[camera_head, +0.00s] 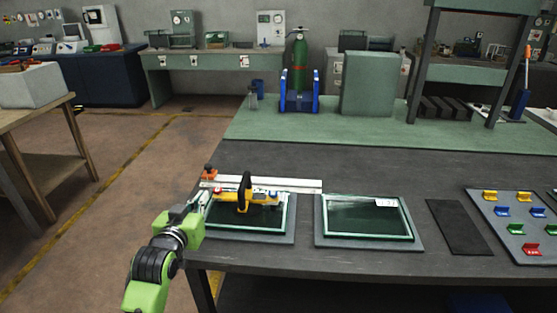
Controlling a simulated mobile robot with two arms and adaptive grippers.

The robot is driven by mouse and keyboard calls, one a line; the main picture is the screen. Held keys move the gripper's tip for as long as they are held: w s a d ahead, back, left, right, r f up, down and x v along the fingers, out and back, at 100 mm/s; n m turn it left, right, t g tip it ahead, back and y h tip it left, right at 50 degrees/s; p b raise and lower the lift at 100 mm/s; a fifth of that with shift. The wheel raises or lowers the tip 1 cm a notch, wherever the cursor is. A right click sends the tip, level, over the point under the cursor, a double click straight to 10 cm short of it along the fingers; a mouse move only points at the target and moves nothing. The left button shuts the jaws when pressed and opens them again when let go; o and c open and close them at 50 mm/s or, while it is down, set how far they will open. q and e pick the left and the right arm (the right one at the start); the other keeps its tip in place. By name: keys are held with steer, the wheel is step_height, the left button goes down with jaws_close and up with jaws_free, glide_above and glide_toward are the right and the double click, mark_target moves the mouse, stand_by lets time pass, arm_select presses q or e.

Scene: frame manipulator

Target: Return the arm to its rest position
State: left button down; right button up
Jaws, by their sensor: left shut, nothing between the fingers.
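My left arm comes in from the lower left, and its left gripper (203,203) is shut and empty. It is at the left edge of the near glass panel (262,222), by the table's left edge. Whether it touches the panel I cannot tell. A yellow tool with a black upright handle (245,196) is on that panel, with red and blue ends. The panel is on a grey pad (285,238). My right gripper is not in view.
The dark worktable (300,165) also holds a second glass panel (365,218), a white straight rail (285,185), a dark mat (460,226) and a board (480,205) with several coloured clips. A wooden bench (60,98) stands at left. Floor between them is free.

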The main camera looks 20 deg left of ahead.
arm_select(q)
steer(key=s+d+f+g, duration=0.1)
steer(key=d+f, duration=0.1)
steer(key=s+d+f+m+g+h, duration=0.1)
steer(key=s+d+f, duration=0.1)
steer(key=f, duration=0.1)
steer(key=s+d+f, duration=0.1)
steer(key=d+f, duration=0.1)
steer(key=f, duration=0.1)
steer(key=shift+s+m+g+h, duration=0.3)
steer(key=shift+s+g, duration=0.1)
steer(key=s+d+f+m+g+h, duration=0.1)
steer(key=s+d+f+g, duration=0.3)
steer(key=s, duration=0.5)
steer(key=s+d+f+m+g, duration=0.1)
steer(key=s+d+f+g, duration=0.1)
steer(key=s+d+f, duration=0.5)
steer(key=s+d+f+m+g+h, duration=0.1)
steer(key=s+d+f+g, duration=0.15)
steer(key=s, duration=0.85)
step_height(320, 180, down, 26)
steer(key=s+g, duration=0.1)
steer(key=g, duration=0.1)
steer(key=s+a+f+g, duration=0.1)
steer(key=s+a+f, duration=0.2)
steer(key=s+f, duration=1.3)
steer(key=shift+s+m, duration=0.3)
steer(key=shift+s, duration=0.4)
